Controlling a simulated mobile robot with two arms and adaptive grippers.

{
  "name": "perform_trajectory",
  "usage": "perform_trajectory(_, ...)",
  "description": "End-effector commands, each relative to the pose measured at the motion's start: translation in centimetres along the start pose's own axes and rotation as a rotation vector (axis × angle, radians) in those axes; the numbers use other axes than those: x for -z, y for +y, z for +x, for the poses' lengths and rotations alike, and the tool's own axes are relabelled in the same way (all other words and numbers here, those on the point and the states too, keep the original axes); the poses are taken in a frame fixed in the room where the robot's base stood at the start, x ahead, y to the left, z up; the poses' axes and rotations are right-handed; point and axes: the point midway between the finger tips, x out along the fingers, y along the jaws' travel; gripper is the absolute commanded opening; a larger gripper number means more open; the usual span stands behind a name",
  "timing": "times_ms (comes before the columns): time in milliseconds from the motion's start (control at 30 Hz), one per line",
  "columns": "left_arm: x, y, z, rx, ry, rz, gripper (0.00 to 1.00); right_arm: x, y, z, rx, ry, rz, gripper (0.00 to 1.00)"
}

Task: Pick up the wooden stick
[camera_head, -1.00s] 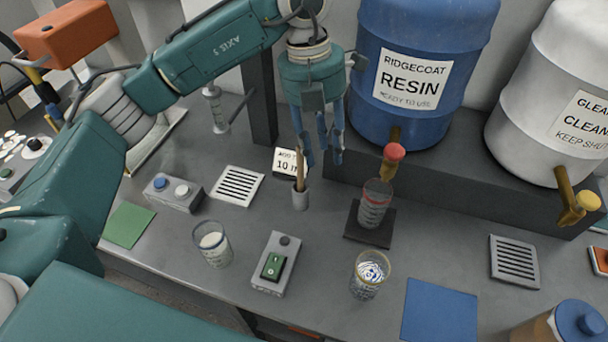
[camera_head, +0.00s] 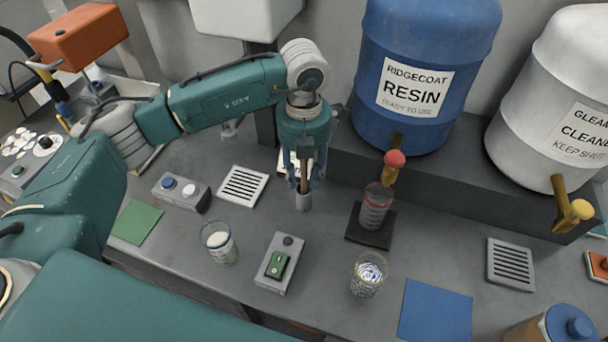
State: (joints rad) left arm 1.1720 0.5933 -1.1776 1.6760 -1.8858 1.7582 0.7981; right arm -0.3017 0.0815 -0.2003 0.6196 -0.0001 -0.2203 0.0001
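The wooden stick (camera_head: 304,180) stands upright in a small grey holder (camera_head: 303,203) near the middle of the bench. Most of the stick is hidden by my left gripper. My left gripper (camera_head: 304,184) points straight down over the holder, its fingers on either side of the stick. The fingers look apart, with no clear contact on the stick. My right gripper is not in view.
A vented plate (camera_head: 242,186) and a two-button box (camera_head: 181,191) lie to the left. A green-switch box (camera_head: 279,263), a glass of white stuff (camera_head: 219,242) and another glass (camera_head: 368,274) stand in front. A red-marked cup (camera_head: 375,207) stands right, below the blue resin drum (camera_head: 425,75).

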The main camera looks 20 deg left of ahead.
Motion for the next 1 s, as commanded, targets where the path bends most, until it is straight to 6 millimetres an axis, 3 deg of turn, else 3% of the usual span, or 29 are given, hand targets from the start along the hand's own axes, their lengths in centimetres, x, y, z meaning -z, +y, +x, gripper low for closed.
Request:
perform_trajectory(267,0.01,-0.03,0.57,0.001,0.0,0.001,0.34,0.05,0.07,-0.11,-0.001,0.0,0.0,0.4)
perform_trajectory(467,-0.01,-0.04,0.53,0.001,0.0,0.001,0.0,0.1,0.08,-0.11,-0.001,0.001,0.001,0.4)
perform_trajectory(1000,-0.11,-0.06,0.04,0.001,-0.003,0.001,0.0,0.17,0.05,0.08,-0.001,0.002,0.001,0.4)
